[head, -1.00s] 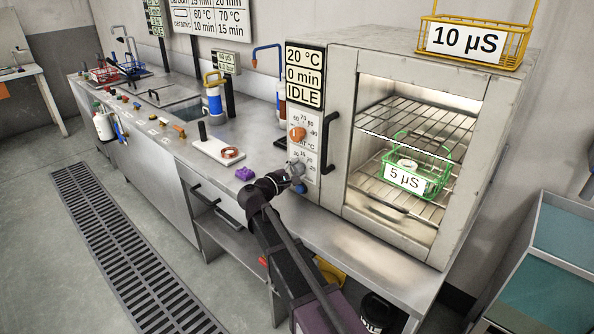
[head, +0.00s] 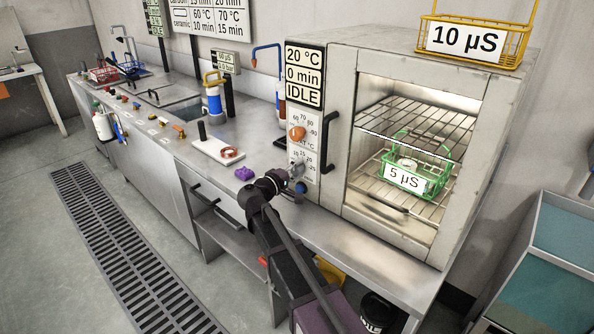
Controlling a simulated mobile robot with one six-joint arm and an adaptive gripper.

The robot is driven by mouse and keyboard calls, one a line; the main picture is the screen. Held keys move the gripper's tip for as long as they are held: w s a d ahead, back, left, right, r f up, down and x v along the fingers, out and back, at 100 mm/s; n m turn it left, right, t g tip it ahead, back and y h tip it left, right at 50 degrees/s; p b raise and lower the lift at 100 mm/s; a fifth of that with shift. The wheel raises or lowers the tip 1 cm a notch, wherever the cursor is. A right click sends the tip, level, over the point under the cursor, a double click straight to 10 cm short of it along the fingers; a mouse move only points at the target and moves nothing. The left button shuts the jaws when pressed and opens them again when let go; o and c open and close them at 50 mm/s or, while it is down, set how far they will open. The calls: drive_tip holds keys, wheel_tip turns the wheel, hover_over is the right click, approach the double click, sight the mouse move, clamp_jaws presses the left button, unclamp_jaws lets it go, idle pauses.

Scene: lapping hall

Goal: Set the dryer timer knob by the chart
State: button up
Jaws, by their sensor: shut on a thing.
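The dryer (head: 341,120) stands on the bench with its display (head: 304,76) reading 20 °C, 0 min, IDLE. Below the display are an orange temperature knob (head: 297,133) and a grey timer knob (head: 296,170) on a white scale panel. My gripper (head: 290,177) is at the timer knob and shut on it; the fingers are small and partly hidden by my wrist. The knob's exact pointer position cannot be read. The chart (head: 209,17) on the back wall is cut off at the top; its ceramic row shows 60 °C 10 min and 70 °C 15 min.
A green basket (head: 428,184) labelled 5 µS sits on the dryer's lower rack. A yellow basket (head: 502,60) labelled 10 µS stands on top. A black door handle (head: 328,143) is right of the knobs. A purple object (head: 244,174) and a white board (head: 212,151) lie left on the bench.

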idle(0.3)
drive_tip(key=o, duration=1.1)
drive_tip(key=shift+d, duration=0.1)
drive_tip(key=shift+o, duration=0.2)
drive_tip(key=v, duration=1.2)
